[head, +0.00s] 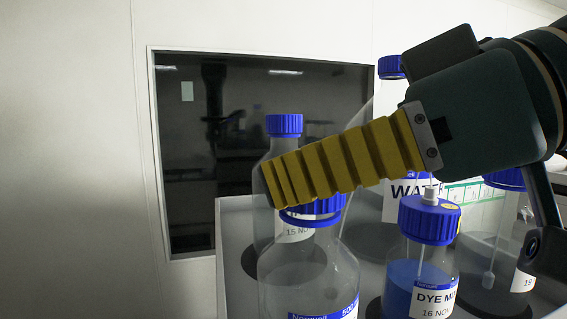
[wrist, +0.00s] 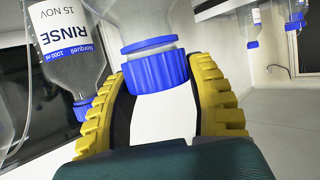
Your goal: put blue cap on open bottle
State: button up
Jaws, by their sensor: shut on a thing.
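My gripper (head: 272,186) reaches in from the right, its yellow ribbed fingers shut around a blue cap (head: 318,209). The cap sits at the neck of a clear, empty-looking bottle (head: 290,270) at front centre, with a blue and white label. The wrist view, which looks upside down, shows the cap (wrist: 155,73) between both fingers and against the bottle's neck (wrist: 148,32). Cap and bottle look in line and upright. Whether the cap is fully seated cannot be told; the fingers hide part of it in the head view.
A blue-capped rinse bottle (head: 284,150) stands just behind and left. A dye bottle (head: 405,275) with blue liquid and a tubed cap stands close on the right, a water bottle (head: 397,210) behind it.

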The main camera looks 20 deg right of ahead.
jog(key=o, duration=0.9)
jog(key=shift+c, duration=0.2)
jog(key=v, duration=1.2)
dwell(0.4)
